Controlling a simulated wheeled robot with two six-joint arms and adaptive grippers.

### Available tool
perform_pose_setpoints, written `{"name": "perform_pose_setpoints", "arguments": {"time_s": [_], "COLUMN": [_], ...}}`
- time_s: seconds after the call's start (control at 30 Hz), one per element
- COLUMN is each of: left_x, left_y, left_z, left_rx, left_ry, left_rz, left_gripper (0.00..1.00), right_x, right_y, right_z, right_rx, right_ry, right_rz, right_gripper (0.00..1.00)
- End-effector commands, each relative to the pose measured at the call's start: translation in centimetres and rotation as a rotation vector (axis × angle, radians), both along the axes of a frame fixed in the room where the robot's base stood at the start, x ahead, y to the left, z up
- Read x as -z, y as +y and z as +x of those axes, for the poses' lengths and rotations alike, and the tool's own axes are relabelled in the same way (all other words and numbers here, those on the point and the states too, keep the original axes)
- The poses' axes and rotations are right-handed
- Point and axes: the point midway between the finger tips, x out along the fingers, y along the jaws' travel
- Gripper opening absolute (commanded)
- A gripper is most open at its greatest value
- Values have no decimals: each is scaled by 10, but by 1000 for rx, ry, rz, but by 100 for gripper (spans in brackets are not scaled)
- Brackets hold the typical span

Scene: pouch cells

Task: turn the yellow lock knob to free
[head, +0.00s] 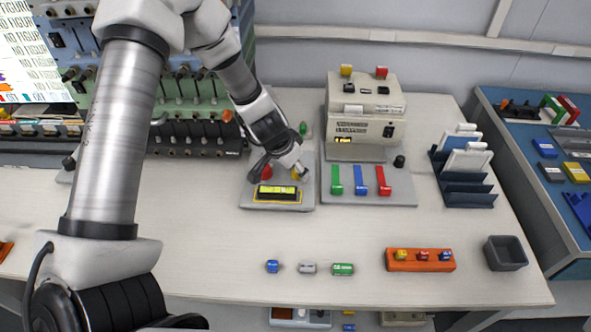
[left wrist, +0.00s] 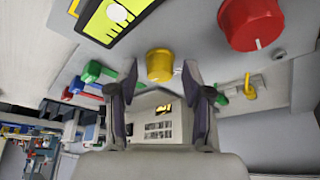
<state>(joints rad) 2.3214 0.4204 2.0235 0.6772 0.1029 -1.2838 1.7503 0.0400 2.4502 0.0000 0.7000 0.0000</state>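The yellow lock knob (left wrist: 160,65) sits on a grey panel and shows between the fingertips of my left gripper (left wrist: 159,74) in the left wrist view. The fingers are apart, with a gap on each side of the knob, and no contact shows. In the head view my left gripper (head: 300,170) is low over the panel (head: 250,197) and hides most of the yellow knob. A red knob (left wrist: 251,24) with a white mark sits beside the yellow one. A lit yellow-green display (head: 277,192) is on the same panel. My right gripper is in neither view.
A panel with green, blue and red levers (head: 360,181) and a beige machine (head: 366,118) stand close to the right. Small cells, an orange tray (head: 421,266) and a grey bin (head: 505,253) sit nearer the front.

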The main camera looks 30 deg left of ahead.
Motion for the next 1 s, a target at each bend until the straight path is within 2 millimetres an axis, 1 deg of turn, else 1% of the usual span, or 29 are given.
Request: {"name": "perform_pose_setpoints", "arguments": {"time_s": [0.03, 0.07, 0.1, 0.4, 0.57, 0.77, 1.0], "left_x": [0, 0, 0, 0, 0, 0, -2], "left_y": [0, 0, 0, 0, 0, -1, -2], "left_z": [0, 0, 0, 0, -1, -1, -1], "left_rx": [0, 0, 0, -6, -40, -139, -334], "left_ry": [0, 0, 0, 1, 2, 2, 3], "left_rz": [0, 0, 0, 1, 1, 1, 2], "left_gripper": [25, 15, 1, 0, 0, 0, 0], "right_x": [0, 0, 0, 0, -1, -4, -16], "right_y": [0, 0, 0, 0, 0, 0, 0], "right_z": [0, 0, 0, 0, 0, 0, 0], "right_rx": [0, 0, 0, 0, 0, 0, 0], "right_ry": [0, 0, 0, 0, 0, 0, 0], "right_rz": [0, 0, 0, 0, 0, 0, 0], "right_gripper": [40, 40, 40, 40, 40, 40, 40]}}
